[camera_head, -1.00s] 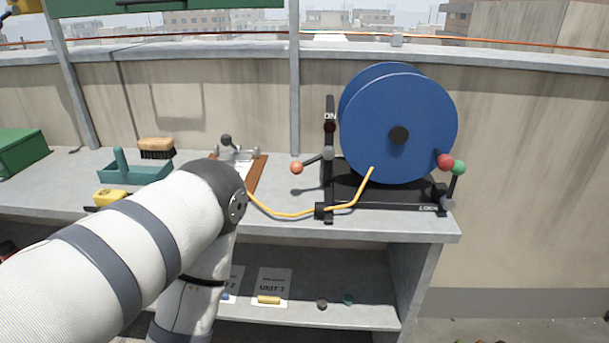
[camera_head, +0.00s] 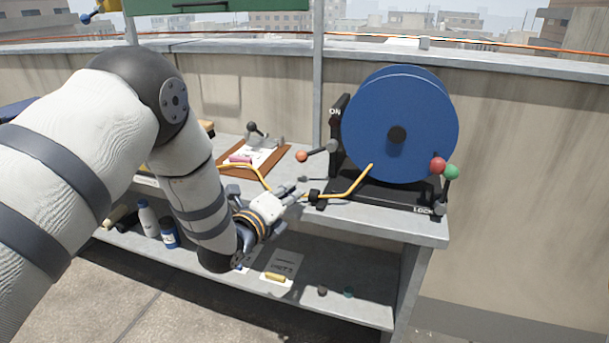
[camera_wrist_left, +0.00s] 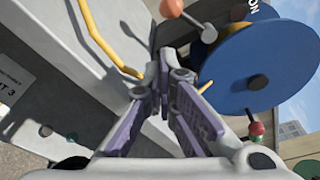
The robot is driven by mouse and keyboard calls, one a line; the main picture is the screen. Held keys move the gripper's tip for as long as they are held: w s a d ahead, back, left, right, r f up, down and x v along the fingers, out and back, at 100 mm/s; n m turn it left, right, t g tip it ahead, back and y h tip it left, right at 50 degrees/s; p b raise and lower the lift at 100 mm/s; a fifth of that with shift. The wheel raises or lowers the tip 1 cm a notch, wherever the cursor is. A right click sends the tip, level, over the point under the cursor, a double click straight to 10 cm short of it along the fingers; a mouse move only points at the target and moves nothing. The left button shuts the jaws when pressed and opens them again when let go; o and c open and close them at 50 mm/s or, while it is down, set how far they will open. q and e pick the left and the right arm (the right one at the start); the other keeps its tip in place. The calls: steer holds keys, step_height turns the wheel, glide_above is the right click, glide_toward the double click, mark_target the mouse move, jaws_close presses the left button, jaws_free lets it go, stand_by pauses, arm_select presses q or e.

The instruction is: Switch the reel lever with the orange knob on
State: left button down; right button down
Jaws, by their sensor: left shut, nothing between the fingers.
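The orange knob (camera_head: 301,156) sits on the end of a short lever that sticks out to the left from the stand of the blue reel (camera_head: 385,120). The lever lies near level, below the ON label (camera_head: 335,111). My right gripper is not in view.
A green knob (camera_head: 451,172) on a lever by the LOCK label and a red knob (camera_head: 437,165) stand at the reel's right. A yellow hose (camera_head: 355,184) runs along the bench close to my fingers. A clipboard (camera_head: 240,159) lies left. The lower shelf (camera_head: 345,306) holds cards and small items.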

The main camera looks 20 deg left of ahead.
mark_target(301, 155)
arm_select(q)
steer(key=shift+w+a+r+m, duration=0.1)
steer(key=shift+w+r+m, duration=0.05)
steer(key=shift+r+m, duration=0.2)
